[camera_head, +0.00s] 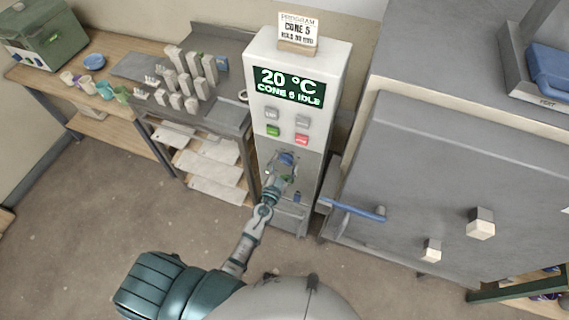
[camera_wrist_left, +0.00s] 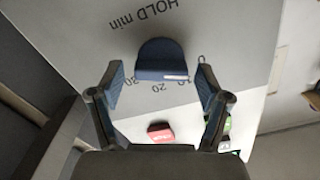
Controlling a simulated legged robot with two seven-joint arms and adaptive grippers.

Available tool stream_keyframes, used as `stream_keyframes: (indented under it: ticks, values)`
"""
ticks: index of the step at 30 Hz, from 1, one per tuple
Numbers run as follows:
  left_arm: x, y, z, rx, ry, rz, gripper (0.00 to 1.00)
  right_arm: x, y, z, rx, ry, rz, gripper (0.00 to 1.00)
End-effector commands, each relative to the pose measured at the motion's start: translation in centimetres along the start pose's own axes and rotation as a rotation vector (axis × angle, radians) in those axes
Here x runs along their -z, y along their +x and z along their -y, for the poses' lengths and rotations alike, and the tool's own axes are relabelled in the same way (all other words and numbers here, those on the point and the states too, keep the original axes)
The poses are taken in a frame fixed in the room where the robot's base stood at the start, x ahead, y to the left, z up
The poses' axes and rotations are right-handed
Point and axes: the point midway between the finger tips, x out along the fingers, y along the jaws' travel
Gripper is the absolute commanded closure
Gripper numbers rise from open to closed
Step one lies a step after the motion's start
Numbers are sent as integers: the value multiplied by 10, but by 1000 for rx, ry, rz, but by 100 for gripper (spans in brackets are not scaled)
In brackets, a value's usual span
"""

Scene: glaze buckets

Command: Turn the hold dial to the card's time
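The blue hold dial (camera_wrist_left: 161,58) is on a grey panel marked "HOLD min", with 0, 10, 20 and 30 around it. Its white mark shows near the 10. In the head view the dial (camera_head: 286,158) is partly hidden by my left gripper (camera_head: 283,168). In the wrist view my left gripper (camera_wrist_left: 160,76) is open, one finger on each side of the dial, with gaps visible. The program card (camera_head: 298,30) stands on top of the controller and reads "CONE 5"; its hold number is too small to read surely. My right gripper is not in view.
The controller's display (camera_head: 289,87) reads 20 °C, CONE 5 IDLE. Buttons, including a green one (camera_head: 273,131) and a red one (camera_head: 302,140), sit above the dial. A kiln with a blue handle (camera_head: 355,210) stands right; a shelf cart (camera_head: 205,160) stands left.

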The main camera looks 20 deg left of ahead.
Motion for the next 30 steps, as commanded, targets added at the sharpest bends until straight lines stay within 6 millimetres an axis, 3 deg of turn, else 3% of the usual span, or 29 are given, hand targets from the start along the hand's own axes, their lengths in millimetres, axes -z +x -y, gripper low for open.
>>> stream_keyframes:
  ticks: [1, 6, 17, 30]
  values:
    - [0, 0, 0, 0, 0, 0, 41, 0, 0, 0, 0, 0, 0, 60]
    - [0, 0, 0, 0, 0, 0, 81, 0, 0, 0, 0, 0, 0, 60]
    - [0, 0, -1, -2, 44, 0, 81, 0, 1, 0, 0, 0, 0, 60]
    - [-1, -1, -4, -3, 372, -2, 81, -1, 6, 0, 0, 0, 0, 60]
